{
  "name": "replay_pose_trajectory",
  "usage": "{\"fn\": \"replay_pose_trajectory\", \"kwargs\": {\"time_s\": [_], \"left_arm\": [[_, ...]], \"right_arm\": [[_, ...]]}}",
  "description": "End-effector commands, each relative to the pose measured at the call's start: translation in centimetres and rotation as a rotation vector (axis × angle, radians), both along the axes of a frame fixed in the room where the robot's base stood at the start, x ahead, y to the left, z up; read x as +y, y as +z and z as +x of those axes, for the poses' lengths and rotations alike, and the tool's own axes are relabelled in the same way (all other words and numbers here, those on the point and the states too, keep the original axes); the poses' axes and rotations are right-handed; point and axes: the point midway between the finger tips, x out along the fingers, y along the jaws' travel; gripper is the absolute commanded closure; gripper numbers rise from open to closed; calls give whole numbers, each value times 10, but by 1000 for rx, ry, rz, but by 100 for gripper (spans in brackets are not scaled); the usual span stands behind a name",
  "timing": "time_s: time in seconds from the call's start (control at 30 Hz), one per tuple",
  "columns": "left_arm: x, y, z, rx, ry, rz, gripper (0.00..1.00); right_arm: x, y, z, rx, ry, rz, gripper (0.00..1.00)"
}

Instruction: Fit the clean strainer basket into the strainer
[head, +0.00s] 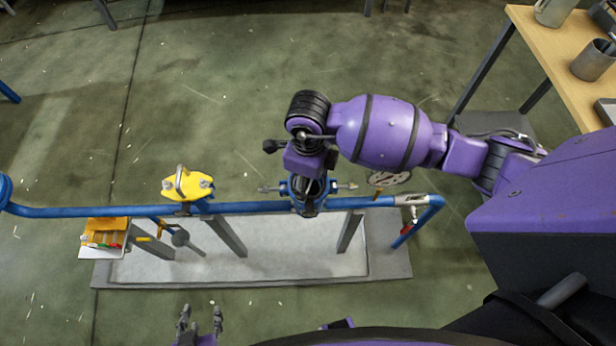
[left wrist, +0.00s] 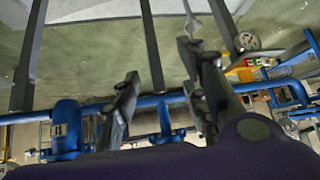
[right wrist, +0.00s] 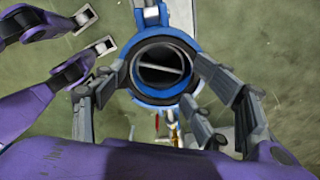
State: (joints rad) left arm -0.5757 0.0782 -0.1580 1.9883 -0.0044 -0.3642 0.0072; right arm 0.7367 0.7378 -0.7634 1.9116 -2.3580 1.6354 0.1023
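The strainer is a blue round body (head: 312,207) on the blue pipe, with bolts sticking out at its sides. In the right wrist view its open blue top (right wrist: 177,38) faces me. A dark round basket with a thin bar across it (right wrist: 162,66) appears inside this opening; how deep it sits I cannot tell. My right gripper (right wrist: 160,88) is over the strainer, its fingers spread on either side of the opening. In the head view it mostly hides the strainer. My left gripper (head: 200,318) is open and empty at the bottom edge; its spread fingers (left wrist: 160,95) show in the left wrist view.
A grey handwheel (head: 390,180) is right of the strainer. A wooden table (head: 565,50) stands at the upper right. The floor beyond the pipe is clear.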

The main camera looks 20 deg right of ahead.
Motion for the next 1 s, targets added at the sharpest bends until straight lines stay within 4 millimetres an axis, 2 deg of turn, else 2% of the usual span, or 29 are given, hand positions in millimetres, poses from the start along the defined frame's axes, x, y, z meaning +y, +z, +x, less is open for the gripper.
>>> {"fn": "replay_pose_trajectory", "kwargs": {"time_s": [0.13, 0.27, 0.7, 0.83, 1.0], "left_arm": [[0, 2, 1, -3, 0, 0, 60], [-1, 7, 4, -8, 0, -2, 60], [-4, 8, 2, -1, -5, -7, 60], [-4, 9, 2, -1, -5, -7, 60], [-4, 9, 1, 0, -6, -7, 60]], "right_arm": [[-1, 3, -1, 2, -1, -2, 34], [0, 20, 2, -4, 0, -1, 34], [0, 111, 1, -4, 1, -1, 34], [0, 126, 1, -3, 0, -1, 34], [0, 133, 0, 0, 0, -1, 34]]}}
